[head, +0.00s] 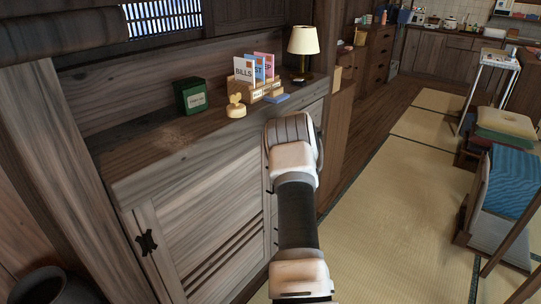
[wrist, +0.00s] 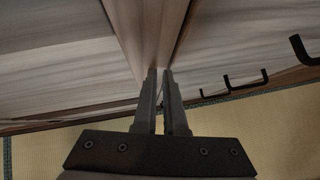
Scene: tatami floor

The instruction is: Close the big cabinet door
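The wooden cabinet (head: 120,180) stands along the wall in the head view. Its left slatted door (head: 205,215) has a black hinge at the left and looks flush with the front. A paler door panel (head: 305,112) shows partly behind my arm. My gripper is hidden in the head view by my arm. In the wrist view my gripper (wrist: 161,72) has its two fingers close together with a narrow gap. They point at a wooden edge (wrist: 160,30) between wood surfaces. I cannot tell whether they touch or hold it.
A lamp (head: 304,40), a letter holder (head: 262,90), a green box (head: 190,96) and a small yellow object (head: 236,106) stand on the cabinet top. Tatami floor (head: 400,190) is clear to the right, up to cushions and furniture. Black handles (wrist: 246,79) show at right in the wrist view.

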